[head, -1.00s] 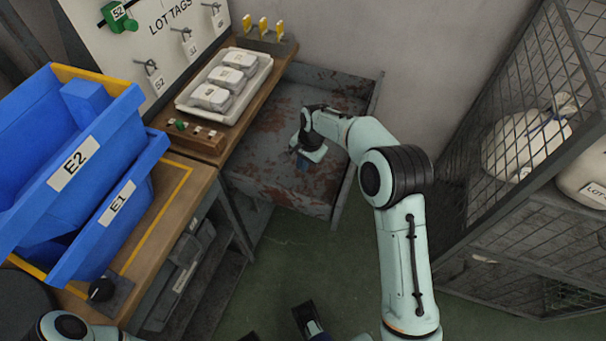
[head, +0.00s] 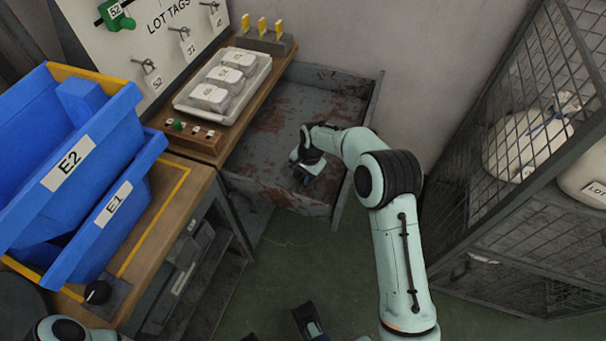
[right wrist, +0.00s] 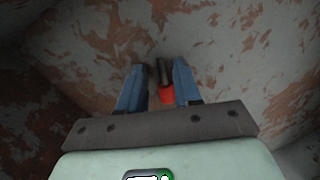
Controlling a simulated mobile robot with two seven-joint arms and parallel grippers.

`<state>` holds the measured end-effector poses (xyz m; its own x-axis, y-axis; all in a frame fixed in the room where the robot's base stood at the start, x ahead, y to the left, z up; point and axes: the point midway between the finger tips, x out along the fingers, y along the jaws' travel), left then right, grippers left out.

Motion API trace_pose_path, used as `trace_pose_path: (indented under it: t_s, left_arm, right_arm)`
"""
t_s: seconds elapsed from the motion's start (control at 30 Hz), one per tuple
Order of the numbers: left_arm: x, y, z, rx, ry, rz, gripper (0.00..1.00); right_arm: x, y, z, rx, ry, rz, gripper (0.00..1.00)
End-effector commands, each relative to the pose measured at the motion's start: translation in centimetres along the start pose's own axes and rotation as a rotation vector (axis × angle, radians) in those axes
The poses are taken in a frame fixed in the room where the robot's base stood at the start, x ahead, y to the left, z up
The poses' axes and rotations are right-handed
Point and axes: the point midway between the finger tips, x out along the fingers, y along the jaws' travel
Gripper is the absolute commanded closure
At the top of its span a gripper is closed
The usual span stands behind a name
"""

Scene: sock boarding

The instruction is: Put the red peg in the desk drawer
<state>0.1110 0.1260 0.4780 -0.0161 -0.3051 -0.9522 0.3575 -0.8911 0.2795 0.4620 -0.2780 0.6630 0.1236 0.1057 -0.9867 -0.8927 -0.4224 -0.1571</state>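The desk drawer (head: 270,190) is pulled open, a grey tray with worn, rust-red patches. My right gripper (head: 305,176) is inside it, low over its floor near the front. In the right wrist view the two blue fingers of the right gripper (right wrist: 158,88) are apart. The red peg (right wrist: 166,95), with a dark shaft, shows between them, close to the right finger, with a gap to the left one. I cannot tell whether it rests on the drawer floor. In the head view the peg is hidden. A dark end piece at the bottom edge may be my left gripper (head: 308,322).
Blue bins E2 (head: 70,165) and E1 (head: 115,205) stand on the bench at left. A white tray (head: 180,103) with several white packs lies on the desk behind a small peg block (head: 190,135). A wire cage (head: 520,130) stands at right. The drawer's far part is clear.

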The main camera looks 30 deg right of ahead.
Motion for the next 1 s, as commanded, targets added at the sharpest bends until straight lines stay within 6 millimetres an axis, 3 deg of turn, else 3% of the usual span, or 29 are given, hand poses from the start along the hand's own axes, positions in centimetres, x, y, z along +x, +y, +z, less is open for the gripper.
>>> trace_pose_path:
  t_s: [0.33,0.73,1.0]
  left_arm:
    - [-0.3,0.1,0.4,0.0,-0.01,0.0,0.57]
    - [-1.4,0.2,1.0,-0.001,-0.027,-0.004,0.57]
    - [-1.7,0.3,1.2,-0.002,-0.034,-0.006,0.57]
  right_arm:
    - [-1.2,-0.1,0.0,0.0,0.002,-0.003,0.67]
    - [-9.4,-0.1,0.0,0.001,0.002,-0.004,0.67]
    - [-12.2,-0.1,0.0,0.0,0.0,0.0,0.67]
